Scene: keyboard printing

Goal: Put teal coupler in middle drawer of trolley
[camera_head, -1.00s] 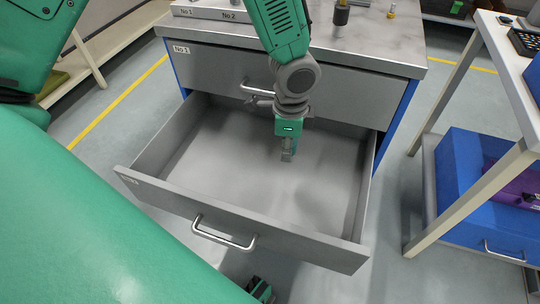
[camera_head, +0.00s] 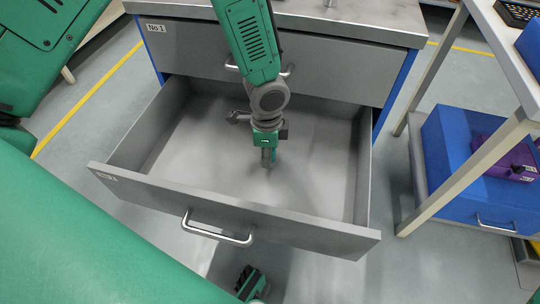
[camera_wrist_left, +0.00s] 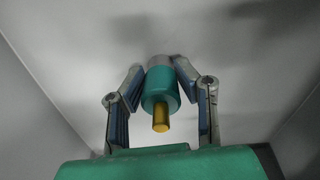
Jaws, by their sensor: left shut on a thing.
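The teal coupler (camera_wrist_left: 159,88) is a short teal cylinder with a grey top and a yellow-gold pin (camera_wrist_left: 160,116), seen in the left wrist view. My left gripper (camera_head: 267,162) is shut on it, with a finger on each side. In the head view the gripper points down inside the pulled-out drawer (camera_head: 225,203), and the coupler is too small to make out there. The drawer belongs to the grey and blue trolley (camera_head: 389,92) and sits below the top drawer (camera_head: 200,52) marked No 1. Its floor looks empty. I cannot tell the gap below the coupler.
The drawer's side walls and front panel, with a metal handle (camera_head: 217,229), surround the gripper. The top drawer's front stands close behind my arm.

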